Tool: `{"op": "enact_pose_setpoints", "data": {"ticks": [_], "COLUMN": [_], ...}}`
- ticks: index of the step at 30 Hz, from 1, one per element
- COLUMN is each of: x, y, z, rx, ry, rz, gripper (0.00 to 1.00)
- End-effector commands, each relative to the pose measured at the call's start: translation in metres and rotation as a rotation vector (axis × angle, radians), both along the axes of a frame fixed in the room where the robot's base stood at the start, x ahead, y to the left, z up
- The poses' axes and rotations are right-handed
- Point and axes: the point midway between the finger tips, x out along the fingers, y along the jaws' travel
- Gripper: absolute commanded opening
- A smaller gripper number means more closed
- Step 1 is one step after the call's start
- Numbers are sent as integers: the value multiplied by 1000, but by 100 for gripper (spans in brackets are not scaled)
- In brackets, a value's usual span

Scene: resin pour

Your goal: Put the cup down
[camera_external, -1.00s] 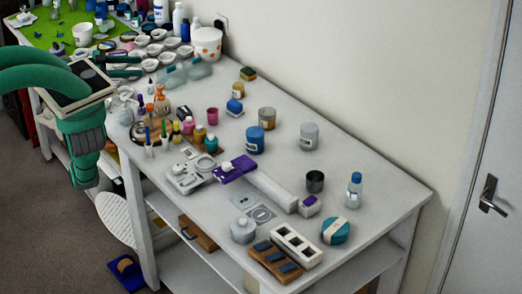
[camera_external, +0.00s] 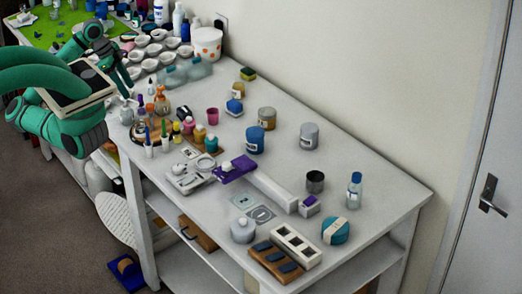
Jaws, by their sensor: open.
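My gripper (camera_external: 127,82) is at the left side of the table, low beside the white bowls, with its dark fingers pointing down. It is open, and I see no cup between its fingers. Three cup-like things show: a small pink cup (camera_external: 212,116) upright in the middle of the table, a dark metal cup (camera_external: 315,182) upright at the right, and a large white tub with orange spots (camera_external: 207,44) at the back. I cannot tell which is the task's cup. My arm covers part of the green mat (camera_external: 40,32), where a white cup showed earlier.
The white table (camera_external: 370,190) holds several bottles, jars and bowls (camera_external: 155,48). A blue jar (camera_external: 255,140), a grey jar (camera_external: 309,136) and a clear bottle (camera_external: 354,190) stand apart on it. The table is bare along its back right side. A door stands at the far right.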

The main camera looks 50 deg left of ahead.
Motion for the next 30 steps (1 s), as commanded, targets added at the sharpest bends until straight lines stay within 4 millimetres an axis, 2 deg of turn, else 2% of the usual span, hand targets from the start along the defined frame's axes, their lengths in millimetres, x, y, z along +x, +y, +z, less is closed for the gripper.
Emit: {"op": "enact_pose_setpoints", "data": {"ticks": [1,7,14,21,30], "x": [-6,-4,-1,9,14], "y": [4,2,0,-10,-16], "z": [-5,-41,-62,-94,-114], "rx": [7,2,2,2,3], "ry": [28,22,20,19,19], "rz": [10,6,5,5,4], "gripper": [45,45,45,45,45]}}
